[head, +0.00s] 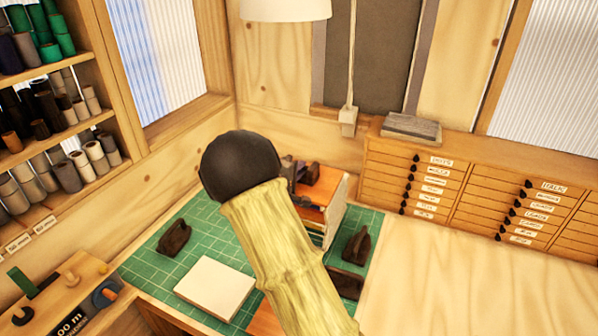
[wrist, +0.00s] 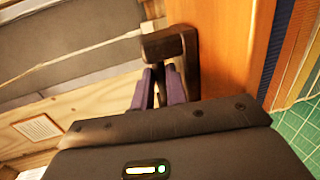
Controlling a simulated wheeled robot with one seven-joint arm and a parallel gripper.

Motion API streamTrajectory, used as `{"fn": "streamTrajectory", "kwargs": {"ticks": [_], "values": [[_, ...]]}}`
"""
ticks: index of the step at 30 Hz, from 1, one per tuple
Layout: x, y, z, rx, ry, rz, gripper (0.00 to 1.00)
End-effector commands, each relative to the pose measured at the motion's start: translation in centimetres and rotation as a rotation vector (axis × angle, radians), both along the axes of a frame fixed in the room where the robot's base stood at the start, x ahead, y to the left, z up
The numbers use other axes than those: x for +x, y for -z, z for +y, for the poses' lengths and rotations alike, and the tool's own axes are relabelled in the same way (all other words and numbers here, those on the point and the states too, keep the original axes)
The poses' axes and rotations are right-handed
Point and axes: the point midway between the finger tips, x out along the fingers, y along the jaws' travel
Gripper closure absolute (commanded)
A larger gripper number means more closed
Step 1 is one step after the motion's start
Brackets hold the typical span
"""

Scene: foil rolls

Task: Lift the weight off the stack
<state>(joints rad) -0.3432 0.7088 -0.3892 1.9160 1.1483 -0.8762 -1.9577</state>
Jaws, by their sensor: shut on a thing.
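The weight (wrist: 187,60) is a dark brown iron piece with a handle, seen close in the wrist view. My gripper (wrist: 165,82) has purple fingers, and they are shut on the weight's handle. The stack (wrist: 225,45) shows an orange cover right beside and behind the weight. In the head view the stack (head: 322,190) stands on the green mat, with its orange top partly hidden by my arm. I cannot tell whether the weight touches the cover.
Other dark weights stand on the green cutting mat (head: 150,265), one at left (head: 174,237) and one right of the stack (head: 357,245). A white block (head: 215,287) lies in front. Drawers (head: 470,195) are at right; a lamp (head: 285,8) hangs above.

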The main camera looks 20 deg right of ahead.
Motion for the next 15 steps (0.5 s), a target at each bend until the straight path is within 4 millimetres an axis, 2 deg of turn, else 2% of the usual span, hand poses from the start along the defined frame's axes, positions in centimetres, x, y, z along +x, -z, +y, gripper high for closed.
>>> {"fn": "streamTrajectory", "kwargs": {"ticks": [8, 15], "values": [[0.1, -1.4, 0.1, -0.002, -0.001, -0.006, 1.00], [0.1, -5.1, 0.1, -0.001, 0.000, -0.013, 1.00]]}}
